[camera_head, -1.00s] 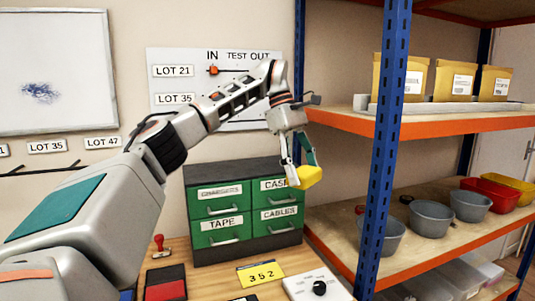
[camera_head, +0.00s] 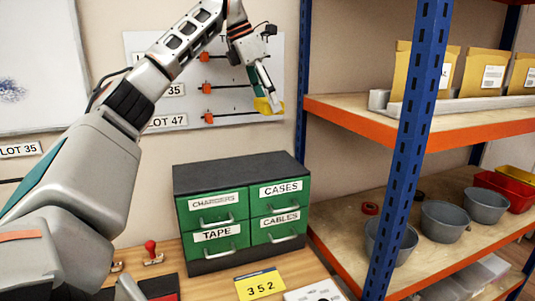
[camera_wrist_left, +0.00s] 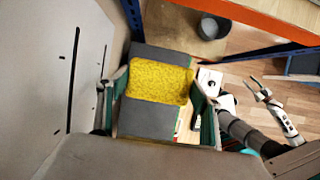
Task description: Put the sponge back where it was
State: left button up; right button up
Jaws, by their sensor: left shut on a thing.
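The yellow sponge (camera_head: 264,106) is held at the tip of my left gripper (camera_head: 268,98). It is in the air above the drawer cabinet, before the lower right of the wall board. In the left wrist view the sponge (camera_wrist_left: 158,82) spans the gap between the two fingers of the left gripper (camera_wrist_left: 160,92), which is shut on it. My right gripper (camera_wrist_left: 259,88) shows small at the right of the left wrist view, apart from the sponge, its fingers spread and empty. It is out of the head view.
The cabinet (camera_head: 240,172) has a bare dark top and green labelled drawers. A blue post (camera_head: 408,150) and orange-edged shelves (camera_head: 350,122) stand to the right, with grey bowls (camera_head: 444,220) and envelopes. A yellow 352 card (camera_head: 260,285) and a red-handled stamp (camera_head: 152,253) are on the desk.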

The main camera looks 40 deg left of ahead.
aim_at(272, 163)
pick_arm(q)
notch_tip(272, 163, down, 15)
jog(key=shift+f, duration=0.1)
dwell(0.5)
jog(key=o, duration=1.2)
jog(key=shift+f, duration=0.1)
jog(key=v, duration=1.2)
